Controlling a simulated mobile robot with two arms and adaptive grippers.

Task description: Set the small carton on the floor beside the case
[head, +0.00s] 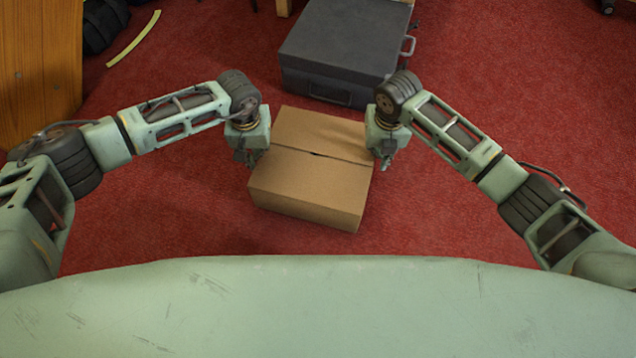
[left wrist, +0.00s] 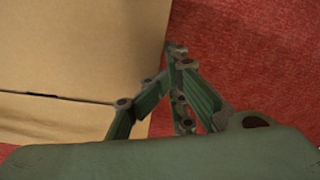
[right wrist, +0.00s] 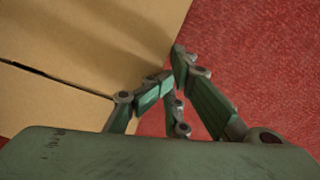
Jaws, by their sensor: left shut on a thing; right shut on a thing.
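The small carton (head: 312,180) is a closed brown cardboard box with a seam across its top. It is between my two grippers in the head view, in front of the dark grey case (head: 345,45). My left gripper (head: 255,160) is at the carton's left side and my right gripper (head: 382,158) at its right side, both shut on it. The carton also shows in the left wrist view (left wrist: 80,50) and in the right wrist view (right wrist: 100,45), with the fingers at its edge. The fingertips are partly hidden. I cannot tell whether the carton's underside touches the floor.
Red carpet (head: 480,90) lies open to the right of the case. A wooden cabinet (head: 40,70) stands at the left, with dark things (head: 102,25) beside it. A yellow strip (head: 134,40) lies on the carpet. The case has a handle on its right side.

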